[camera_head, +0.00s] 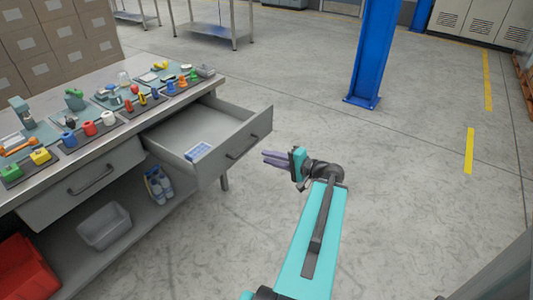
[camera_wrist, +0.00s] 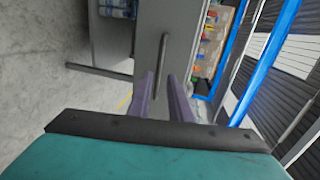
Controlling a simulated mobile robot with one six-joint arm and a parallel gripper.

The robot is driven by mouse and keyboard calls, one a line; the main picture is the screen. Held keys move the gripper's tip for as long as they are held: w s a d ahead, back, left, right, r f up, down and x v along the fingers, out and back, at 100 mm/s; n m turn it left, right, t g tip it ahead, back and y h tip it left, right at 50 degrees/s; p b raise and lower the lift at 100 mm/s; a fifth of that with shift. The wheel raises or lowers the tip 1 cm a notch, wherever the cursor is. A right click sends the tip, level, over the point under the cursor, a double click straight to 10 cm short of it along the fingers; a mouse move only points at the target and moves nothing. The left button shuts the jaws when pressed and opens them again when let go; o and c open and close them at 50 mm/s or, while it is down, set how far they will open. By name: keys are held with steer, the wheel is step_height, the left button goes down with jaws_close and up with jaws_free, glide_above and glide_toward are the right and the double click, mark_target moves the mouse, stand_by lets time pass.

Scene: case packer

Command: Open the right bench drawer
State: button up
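The right bench drawer (camera_head: 199,133) is pulled out from under the bench top, so its inside shows. Its front carries a dark bar handle (camera_head: 243,146); the handle (camera_wrist: 161,59) also shows in the wrist view, upright in the picture. My gripper (camera_head: 264,158) is outside the drawer front, to the right of the handle and a little apart from it. In the wrist view its two purple fingers (camera_wrist: 160,98) are spread, with the handle beyond them in line with the gap. Nothing is held.
A blue and white box (camera_head: 198,151) lies in the drawer. The left drawer (camera_head: 84,185) is shut. Bottles (camera_head: 158,186) and a grey bin (camera_head: 104,226) stand on the lower shelf. A blue column (camera_head: 374,55) stands behind. The floor to the right is clear.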

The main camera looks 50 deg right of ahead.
steer(key=shift+s+r+p, duration=0.15)
steer(key=shift+s+p, duration=0.2)
steer(key=shift+s, duration=0.2)
steer(key=w+a+f+n+g+y, duration=0.25)
steer(key=a+f+g, duration=0.25)
steer(key=a+f, duration=0.8)
steer(key=w+a+f+n+g+y, duration=0.25)
steer(key=a+f+n+g, duration=0.2)
steer(key=a+f, duration=0.9)
steer(key=s+a+f+n+g+p, duration=0.1)
steer(key=s+a+f+n+g, duration=0.2)
steer(key=a, duration=0.4)
steer(key=s+a+f+n+g, duration=0.1)
steer(key=s+a+f+g, duration=0.1)
steer(key=s+a+g, duration=0.35)
steer(key=s+a+f+n+g+h, duration=0.3)
steer(key=s+a+f+n+h, duration=0.3)
steer(key=s, duration=0.5)
steer(key=shift+s+a+f+p, duration=0.15)
steer(key=shift+a+f+p, duration=0.1)
steer(key=shift+f+p, duration=0.2)
